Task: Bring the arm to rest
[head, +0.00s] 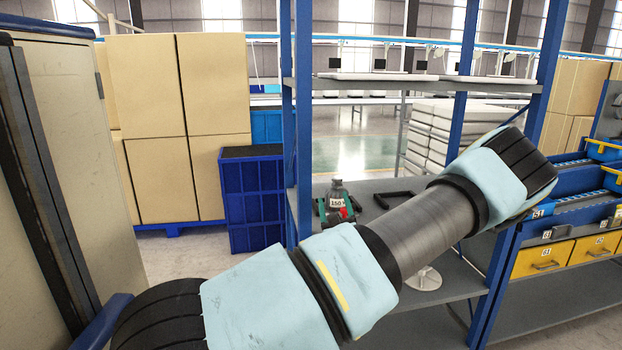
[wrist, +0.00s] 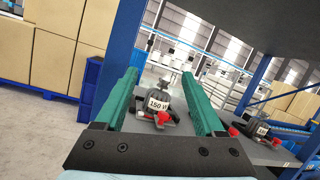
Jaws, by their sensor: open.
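My arm crosses the head view from lower left to upper right, bent over the front of the shelf rack. My gripper (wrist: 162,76) shows in the wrist view with two green fingers spread apart, so it is open. A grey object with a "150" label (wrist: 158,103) and red parts below it shows between the fingers; whether they touch it, I cannot tell. In the head view the labelled object (head: 337,191) stands at the shelf, with green parts beside it that look like my fingertips. The rest of my gripper is hidden behind my arm there.
A blue-post rack (head: 303,120) with grey shelves surrounds the arm. A second labelled object with red parts (wrist: 262,130) stands right of the gripper. Blue crates (head: 252,195) and cardboard boxes (head: 170,110) stand left, yellow drawers (head: 541,259) right. A beige cabinet (head: 85,150) is close at left.

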